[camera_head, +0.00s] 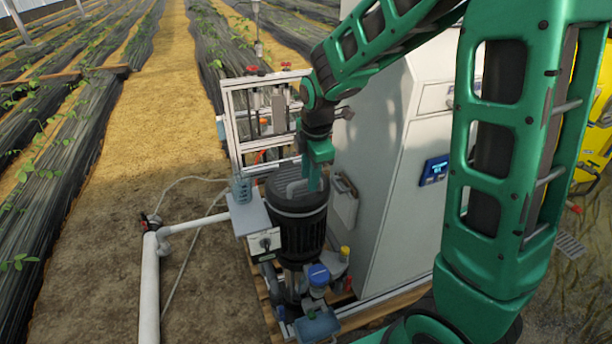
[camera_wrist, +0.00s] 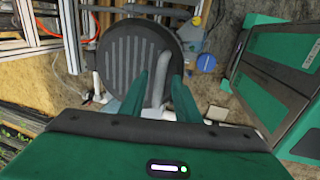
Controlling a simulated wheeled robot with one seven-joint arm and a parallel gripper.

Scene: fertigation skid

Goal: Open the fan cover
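The fan cover (camera_head: 277,184) is a dark, round, ribbed lid on top of the upright black motor (camera_head: 302,228). It looks shut. In the wrist view the cover (camera_wrist: 122,62) fills the upper middle, with a grey bent handle (camera_wrist: 158,68) at its right side. The handle also shows in the head view (camera_head: 293,189). My gripper (camera_head: 314,184) is above the right side of the cover. In the wrist view my gripper (camera_wrist: 160,78) has its two green fingers apart, one on each side of the handle. I see no clear contact; the handle's lower end is hidden behind my gripper.
A tall white cabinet (camera_head: 385,150) stands close to the right of the motor. A metal frame (camera_head: 235,125) with pipes stands behind. A grey box (camera_head: 250,218) sits left of the motor, and a white pipe (camera_head: 150,285) runs farther left. Bare soil lies left.

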